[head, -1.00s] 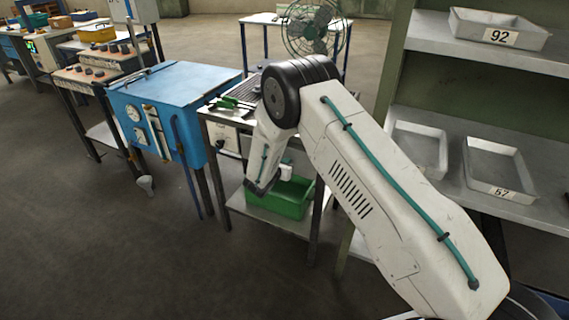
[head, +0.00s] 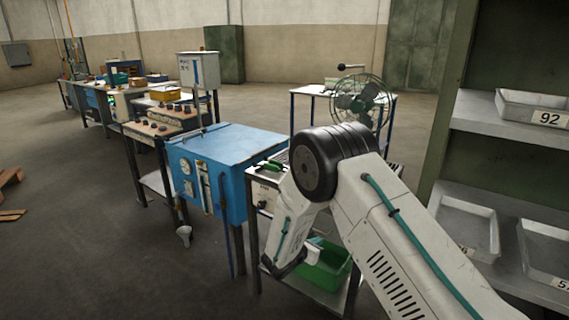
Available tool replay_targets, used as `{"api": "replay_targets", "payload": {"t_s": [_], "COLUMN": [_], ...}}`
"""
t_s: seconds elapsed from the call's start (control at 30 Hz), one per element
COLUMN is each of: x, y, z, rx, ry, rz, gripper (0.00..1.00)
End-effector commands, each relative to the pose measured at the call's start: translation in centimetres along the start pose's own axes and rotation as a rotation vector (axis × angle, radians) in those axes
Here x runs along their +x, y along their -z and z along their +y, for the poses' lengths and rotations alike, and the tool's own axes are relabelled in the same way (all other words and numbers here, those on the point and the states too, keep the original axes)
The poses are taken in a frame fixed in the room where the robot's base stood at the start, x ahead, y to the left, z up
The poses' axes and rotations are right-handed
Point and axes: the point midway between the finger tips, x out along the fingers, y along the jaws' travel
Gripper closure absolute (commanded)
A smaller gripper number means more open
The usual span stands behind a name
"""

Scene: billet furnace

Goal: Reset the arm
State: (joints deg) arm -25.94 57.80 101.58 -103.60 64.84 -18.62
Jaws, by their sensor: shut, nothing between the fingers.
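My arm fills the right half of the head view, with white links, a black ribbed elbow joint and a teal cable. It is bent at the elbow, and the forearm hangs down in front of a small workbench (head: 268,182). The dark wrist end is low, just left of a green bin. My gripper's fingers cannot be made out; they are hidden behind or below the wrist. Nothing held can be seen.
A blue box with gauges (head: 225,160) stands left of the arm. The green bin (head: 325,272) is on the bench's lower shelf. A shelf rack with grey trays (head: 535,108) is close on the right. A fan (head: 360,100) stands behind. Open floor lies left.

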Motion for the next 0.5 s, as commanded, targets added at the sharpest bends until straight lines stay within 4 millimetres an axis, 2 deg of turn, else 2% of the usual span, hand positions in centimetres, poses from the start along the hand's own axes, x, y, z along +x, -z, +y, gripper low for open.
{"api": "replay_targets", "payload": {"t_s": [0.07,0.17,0.37,0.5], "x": [-0.3,-1.5,-4.7,-7.9], "y": [0.9,-0.5,-5.5,-9.7], "z": [-2.7,-6.2,-12.5,-17.1], "rx": [0.037,0.137,0.378,0.572], "ry": [0.082,0.212,0.466,0.648], "rz": [0.025,0.049,0.081,0.102], "gripper": [1.00,1.00,1.00,1.00]}}
